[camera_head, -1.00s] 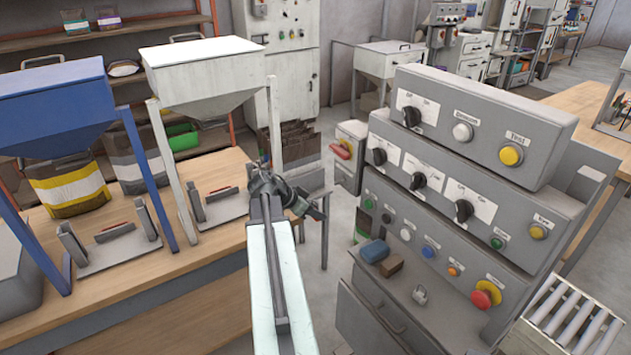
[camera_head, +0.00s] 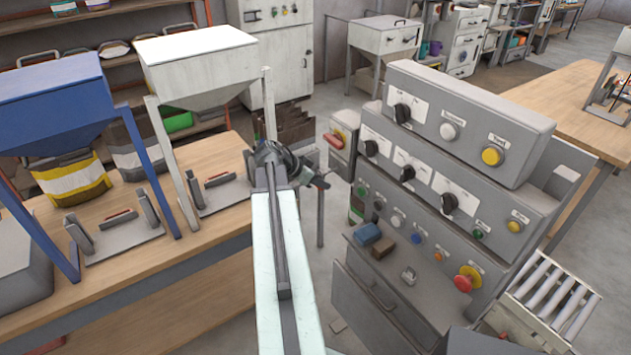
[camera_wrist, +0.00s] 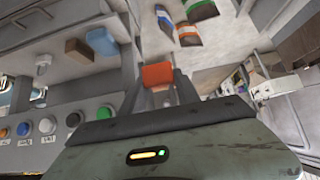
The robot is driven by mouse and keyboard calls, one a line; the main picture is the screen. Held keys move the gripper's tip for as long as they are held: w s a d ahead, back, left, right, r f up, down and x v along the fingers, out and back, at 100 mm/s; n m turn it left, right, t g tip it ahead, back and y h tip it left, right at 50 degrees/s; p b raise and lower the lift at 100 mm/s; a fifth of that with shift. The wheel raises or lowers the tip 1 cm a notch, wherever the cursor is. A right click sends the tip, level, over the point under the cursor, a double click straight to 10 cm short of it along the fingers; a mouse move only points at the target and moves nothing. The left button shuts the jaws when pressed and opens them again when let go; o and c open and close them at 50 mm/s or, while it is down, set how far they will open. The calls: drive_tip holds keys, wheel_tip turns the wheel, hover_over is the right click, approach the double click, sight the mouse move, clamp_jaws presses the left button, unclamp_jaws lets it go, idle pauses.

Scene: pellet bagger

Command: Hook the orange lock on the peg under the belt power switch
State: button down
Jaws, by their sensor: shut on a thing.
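My gripper (camera_head: 316,181) is out over the gap between the wooden bench and the grey control console. In the wrist view the jaws (camera_wrist: 161,88) are shut on the orange lock (camera_wrist: 157,75). The lock's body shows between the fingers; its shackle cannot be made out. In the head view the lock is hidden by the gripper. A grey switch box with a red handle (camera_head: 334,140) stands just beyond and slightly right of the gripper, apart from it. I cannot read a label on it, and no peg can be made out.
The control console (camera_head: 455,150) with knobs and buttons fills the right. Its ledge holds a blue block (camera_head: 367,234), a brown block (camera_head: 383,249) and a small metal piece (camera_head: 408,275). The wooden bench (camera_head: 200,235) with hoppers is at left. Open floor lies between them.

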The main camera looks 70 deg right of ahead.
drive_tip(key=shift+s+d+f+b, duration=0.2)
drive_tip(key=shift+s+d, duration=0.3)
drive_tip(key=shift+d, duration=0.25)
drive_tip(key=shift+s+d+f+b, duration=0.25)
drive_tip(key=shift+s+d, duration=0.3)
drive_tip(key=shift+d, duration=0.25)
drive_tip(key=shift+s+d+f+b, duration=0.2)
drive_tip(key=shift+s+d, duration=0.3)
drive_tip(key=shift+d, duration=0.25)
drive_tip(key=c, duration=0.8)
unclamp_jaws()
drive_tip(key=shift+r, duration=0.1)
